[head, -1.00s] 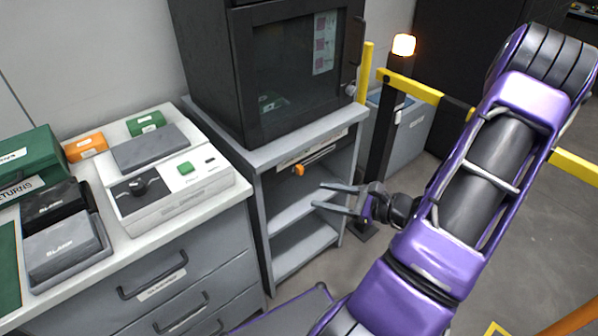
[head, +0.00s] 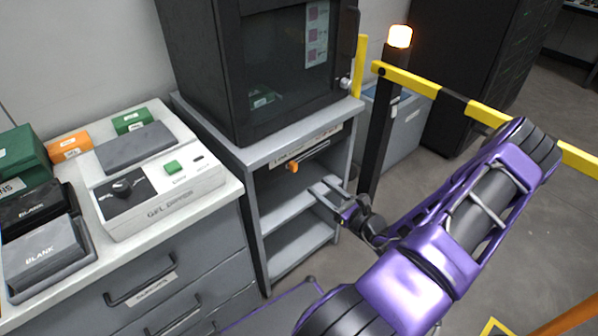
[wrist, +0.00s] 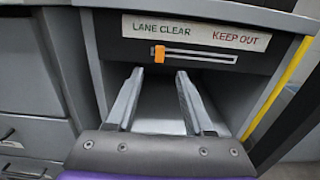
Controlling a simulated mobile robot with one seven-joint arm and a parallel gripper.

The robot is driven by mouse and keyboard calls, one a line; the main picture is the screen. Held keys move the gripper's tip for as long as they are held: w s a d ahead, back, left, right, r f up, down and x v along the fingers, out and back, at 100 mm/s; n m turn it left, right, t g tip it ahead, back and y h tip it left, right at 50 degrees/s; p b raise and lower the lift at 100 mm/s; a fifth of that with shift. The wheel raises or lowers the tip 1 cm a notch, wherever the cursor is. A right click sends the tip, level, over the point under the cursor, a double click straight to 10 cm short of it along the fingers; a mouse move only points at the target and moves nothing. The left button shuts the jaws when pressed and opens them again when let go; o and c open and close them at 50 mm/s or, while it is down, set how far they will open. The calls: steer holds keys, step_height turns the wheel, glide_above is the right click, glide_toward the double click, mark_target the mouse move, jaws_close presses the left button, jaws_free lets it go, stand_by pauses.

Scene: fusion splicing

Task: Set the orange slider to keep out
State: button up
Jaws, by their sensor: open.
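The orange slider (wrist: 160,54) sits at the left end of its slot, under the words LANE CLEAR. The label strip (wrist: 196,33) reads LANE CLEAR at left and KEEP OUT in red at right. In the head view the slider (head: 292,167) shows on the front of the grey shelf stand, below its top. My gripper (wrist: 156,75) is open and empty. Its two fingers point toward the panel, below the slot, with the slider above the gap between them. In the head view my gripper (head: 326,190) is to the right of and below the slider, apart from it.
The stand's open shelves (head: 300,240) lie below the panel. A dark glass-fronted cabinet (head: 290,60) stands on top. A black post with a lit orange lamp (head: 400,37) and a yellow barrier (head: 440,95) are close to the right. A drawer counter (head: 160,250) is to the left.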

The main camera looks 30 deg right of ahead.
mark_target(296, 168)
steer(key=w, duration=0.3)
steer(key=w+a, duration=0.1)
steer(key=w, duration=0.6)
steer(key=shift+a+b, duration=0.2)
steer(key=shift+b, duration=0.2)
steer(key=shift+s, duration=0.1)
jaws_close()
stand_by(0.7)
